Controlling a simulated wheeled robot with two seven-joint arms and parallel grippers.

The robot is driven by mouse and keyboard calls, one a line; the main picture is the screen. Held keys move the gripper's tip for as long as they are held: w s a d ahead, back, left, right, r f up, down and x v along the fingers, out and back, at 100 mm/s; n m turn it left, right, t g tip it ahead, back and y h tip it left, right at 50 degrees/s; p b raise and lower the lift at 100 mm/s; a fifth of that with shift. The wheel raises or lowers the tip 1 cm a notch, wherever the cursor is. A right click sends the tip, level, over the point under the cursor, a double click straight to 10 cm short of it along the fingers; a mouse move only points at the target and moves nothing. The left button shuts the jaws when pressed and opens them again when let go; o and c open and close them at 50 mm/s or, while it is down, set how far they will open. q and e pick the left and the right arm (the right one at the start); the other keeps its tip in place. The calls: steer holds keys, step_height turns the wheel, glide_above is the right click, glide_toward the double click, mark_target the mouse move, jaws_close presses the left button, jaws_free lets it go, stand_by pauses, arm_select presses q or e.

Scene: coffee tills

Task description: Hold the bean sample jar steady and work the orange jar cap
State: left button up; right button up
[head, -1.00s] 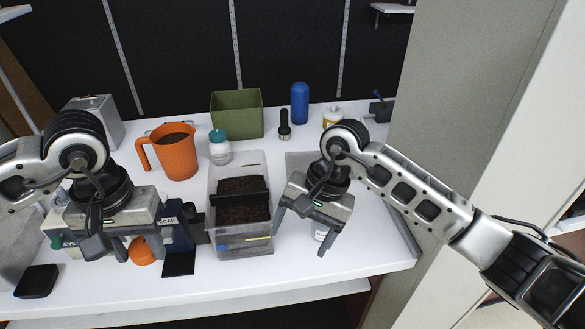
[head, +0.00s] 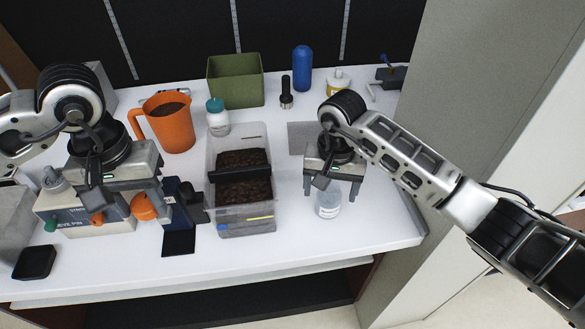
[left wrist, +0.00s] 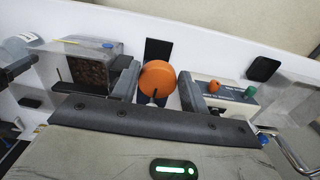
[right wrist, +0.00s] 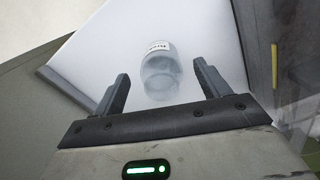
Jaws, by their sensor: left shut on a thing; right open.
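The round orange jar cap (head: 144,206) is between the fingers of my left gripper (head: 133,203), which is shut on it. The cap fills much of the gap between the fingers in the left wrist view (left wrist: 157,79). The clear bean sample jar (head: 328,206) stands on the counter at the right, with a white label. My right gripper (head: 332,190) is open over it. In the right wrist view, the jar (right wrist: 160,80) lies between the two spread fingers, with a gap on each side. No orange cap shows on the jar.
A clear bin of coffee beans (head: 245,215) stands between the two grippers. A box with orange and green knobs (head: 85,219) is beside the left gripper. An orange jug (head: 172,128), a white bottle with a teal cap (head: 217,118) and a green bin (head: 236,82) stand behind.

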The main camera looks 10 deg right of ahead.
mark_target(329, 199)
steer(key=shift+f+b, duration=0.75)
steer(key=shift+f, duration=1.2)
steer(key=c, duration=1.4)
steer(key=o, duration=1.4)
steer(key=shift+r, duration=0.15)
